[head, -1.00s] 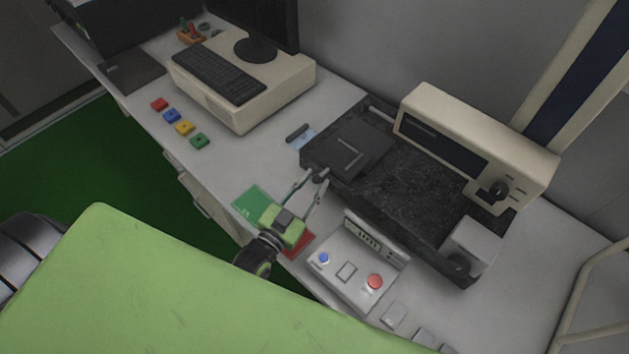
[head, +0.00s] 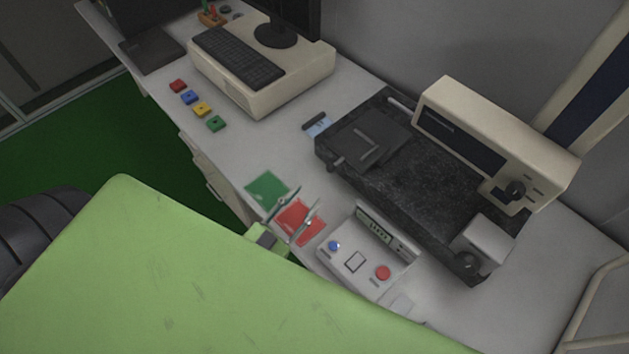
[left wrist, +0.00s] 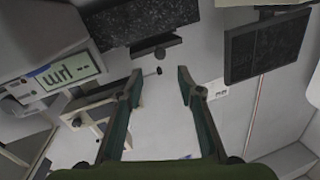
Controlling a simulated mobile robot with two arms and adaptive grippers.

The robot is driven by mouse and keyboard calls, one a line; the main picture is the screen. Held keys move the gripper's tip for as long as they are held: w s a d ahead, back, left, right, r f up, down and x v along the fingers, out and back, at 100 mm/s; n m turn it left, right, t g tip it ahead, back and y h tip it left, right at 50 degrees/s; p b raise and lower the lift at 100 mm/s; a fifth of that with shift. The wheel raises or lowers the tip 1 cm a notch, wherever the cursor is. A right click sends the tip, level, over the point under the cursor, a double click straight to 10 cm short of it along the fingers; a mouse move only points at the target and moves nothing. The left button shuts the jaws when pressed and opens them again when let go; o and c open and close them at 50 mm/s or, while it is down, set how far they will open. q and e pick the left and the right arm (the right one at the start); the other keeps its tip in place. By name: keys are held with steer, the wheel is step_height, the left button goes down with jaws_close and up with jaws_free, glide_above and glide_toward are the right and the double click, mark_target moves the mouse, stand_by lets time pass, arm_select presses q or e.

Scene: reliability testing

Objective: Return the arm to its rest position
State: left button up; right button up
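My left gripper (head: 297,212) shows in the head view over the red square mat, beside the green square mat. Its two fingers are spread, with nothing between them. In the left wrist view the same gripper (left wrist: 160,78) has its fingers apart and empty. Most of my left arm is hidden behind my own green body panel. My right gripper is not in view.
A control box (head: 350,262) with a blue and a red button stands close right of the gripper. A black stone slab (head: 415,185) carries a beige instrument (head: 490,150). Several coloured blocks (head: 202,109) lie near the computer (head: 262,85). The front desk edge is near the gripper.

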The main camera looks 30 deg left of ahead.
arm_select(q)
steer(key=shift+s+a, duration=0.15)
steer(key=shift+s, duration=0.65)
